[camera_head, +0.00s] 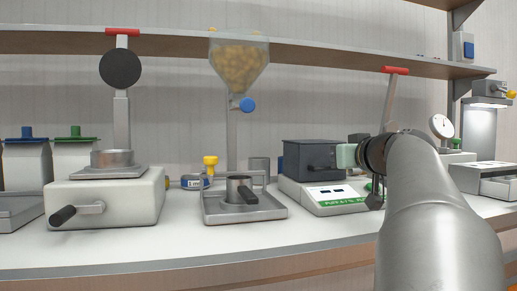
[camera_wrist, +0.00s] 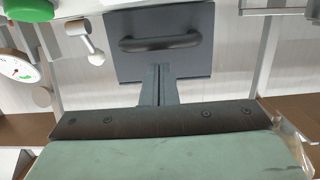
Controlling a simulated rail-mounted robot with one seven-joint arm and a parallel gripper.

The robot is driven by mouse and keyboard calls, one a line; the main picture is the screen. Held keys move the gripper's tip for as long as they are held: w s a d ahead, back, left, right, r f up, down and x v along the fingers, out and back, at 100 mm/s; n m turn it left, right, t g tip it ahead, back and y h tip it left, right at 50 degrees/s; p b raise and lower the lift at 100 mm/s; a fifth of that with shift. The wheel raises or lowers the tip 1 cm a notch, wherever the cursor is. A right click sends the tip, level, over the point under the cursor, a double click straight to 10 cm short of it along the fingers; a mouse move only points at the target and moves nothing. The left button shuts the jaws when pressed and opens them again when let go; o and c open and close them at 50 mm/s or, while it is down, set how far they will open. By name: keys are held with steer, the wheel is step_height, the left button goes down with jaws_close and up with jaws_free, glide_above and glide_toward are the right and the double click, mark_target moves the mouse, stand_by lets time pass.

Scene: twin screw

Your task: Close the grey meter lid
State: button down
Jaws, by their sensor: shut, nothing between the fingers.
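In the head view my pale green hand is at the lid's right side and the fingertips are not clear.
A white press (camera_head: 105,200) is farther left. A dial gauge (camera_head: 442,126) stands on the right. The bench front (camera_head: 190,248) is clear.

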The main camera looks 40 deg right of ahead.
steer(key=shift+f, duration=0.65)
steer(key=shift+f, duration=0.1)
